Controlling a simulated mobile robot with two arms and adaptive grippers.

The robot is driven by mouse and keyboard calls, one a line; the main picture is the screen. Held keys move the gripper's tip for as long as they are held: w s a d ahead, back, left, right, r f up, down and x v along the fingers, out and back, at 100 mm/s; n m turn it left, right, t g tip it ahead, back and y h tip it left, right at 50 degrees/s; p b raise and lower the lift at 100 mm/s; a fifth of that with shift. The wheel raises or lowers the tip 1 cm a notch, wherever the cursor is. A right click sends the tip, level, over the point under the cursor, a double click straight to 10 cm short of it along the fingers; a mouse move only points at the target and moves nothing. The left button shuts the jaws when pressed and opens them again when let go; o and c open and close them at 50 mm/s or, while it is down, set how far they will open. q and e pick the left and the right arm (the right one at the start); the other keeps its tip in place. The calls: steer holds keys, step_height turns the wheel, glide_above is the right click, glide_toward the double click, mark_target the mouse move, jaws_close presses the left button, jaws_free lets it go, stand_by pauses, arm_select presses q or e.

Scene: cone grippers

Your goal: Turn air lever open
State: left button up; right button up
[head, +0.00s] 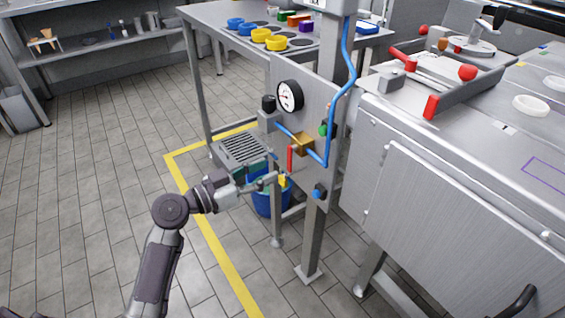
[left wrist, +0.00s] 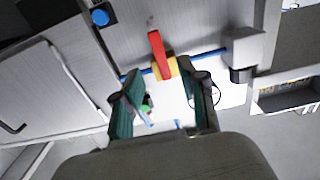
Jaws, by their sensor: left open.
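The red air lever (head: 290,158) hangs down beside a brass valve block (head: 302,143) on a grey upright panel. In the left wrist view the red lever (left wrist: 156,45) lies just beyond the fingertips, with the brass block (left wrist: 166,69) at its end. My left gripper (head: 276,181) is in front of the panel, a little below the lever. In the left wrist view my left gripper (left wrist: 165,80) has its two fingers apart, with nothing held between them. I cannot tell whether a finger touches the valve. My right gripper is not in view.
A pressure gauge (head: 290,96), a blue air hose (head: 345,80), a green button (head: 323,130) and a blue knob (head: 319,191) are around the valve. A blue bin (head: 268,200) stands below. A steel machine (head: 450,210) is to the right. Open floor lies left.

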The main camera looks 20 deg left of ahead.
mark_target(288, 161)
arm_select(q)
steer(key=x, duration=0.5)
steer(key=shift+w+d, duration=0.2)
steer(key=shift+w, duration=0.05)
jaws_close()
